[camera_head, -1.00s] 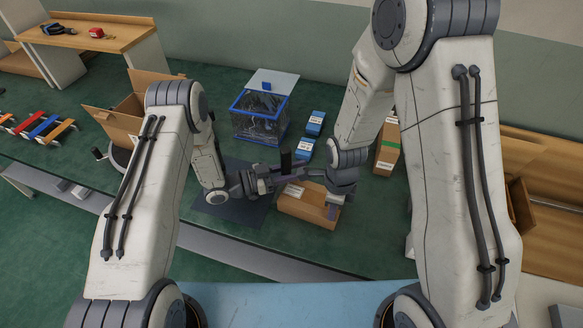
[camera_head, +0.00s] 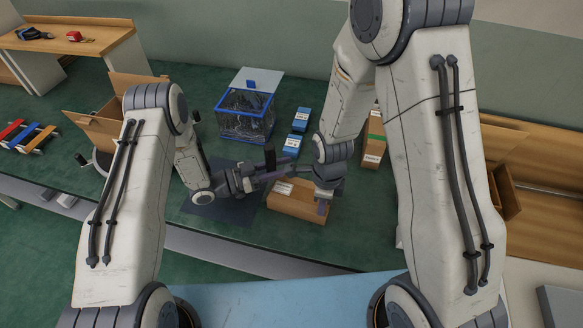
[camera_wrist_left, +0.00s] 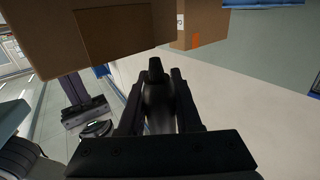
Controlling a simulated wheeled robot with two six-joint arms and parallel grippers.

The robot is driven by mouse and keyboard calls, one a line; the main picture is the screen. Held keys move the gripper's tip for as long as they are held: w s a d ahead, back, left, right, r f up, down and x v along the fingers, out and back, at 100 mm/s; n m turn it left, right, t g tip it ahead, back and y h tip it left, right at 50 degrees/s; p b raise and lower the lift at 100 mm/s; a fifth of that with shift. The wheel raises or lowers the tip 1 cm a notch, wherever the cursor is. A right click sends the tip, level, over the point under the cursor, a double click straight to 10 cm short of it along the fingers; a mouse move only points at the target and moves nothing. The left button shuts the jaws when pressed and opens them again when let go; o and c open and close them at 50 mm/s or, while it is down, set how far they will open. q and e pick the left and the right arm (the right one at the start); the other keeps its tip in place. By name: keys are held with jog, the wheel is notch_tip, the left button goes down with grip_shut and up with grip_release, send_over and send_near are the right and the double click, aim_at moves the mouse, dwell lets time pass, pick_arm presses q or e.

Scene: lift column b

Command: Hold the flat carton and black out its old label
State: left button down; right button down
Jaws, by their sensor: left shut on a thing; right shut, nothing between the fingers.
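The flat brown carton (camera_head: 297,207) lies on the green table in the head view, with a white label (camera_head: 283,188) on its upper left part. My left gripper (camera_head: 268,172) is just behind and left of it, shut on a dark upright thing (camera_head: 269,155), which looks like a marker. In the left wrist view this dark thing (camera_wrist_left: 157,95) stands between the fingers. My right gripper (camera_head: 322,206) points down at the carton's right end, shut with nothing between its fingers. I cannot tell whether it touches the carton. The arms hide part of the carton's back edge.
A dark mat (camera_head: 222,207) lies left of the carton. Behind stand a blue-rimmed bin (camera_head: 246,122) and two blue boxes (camera_head: 298,146). A taller carton with a green stripe (camera_head: 374,145) stands right. An open box (camera_head: 97,130) is at left, and brown cartons fill the left wrist view's top (camera_wrist_left: 75,35).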

pick_arm(q)
jog(key=shift+w+a+r, duration=0.1)
jog(key=shift+w+a, duration=0.1)
jog(key=shift+a, duration=0.3)
jog(key=shift+w+a, duration=0.2)
jog(key=shift+a, duration=0.25)
notch_tip(320, 180, up, 7)
jog(key=shift+r, duration=0.2)
dwell(0.4)
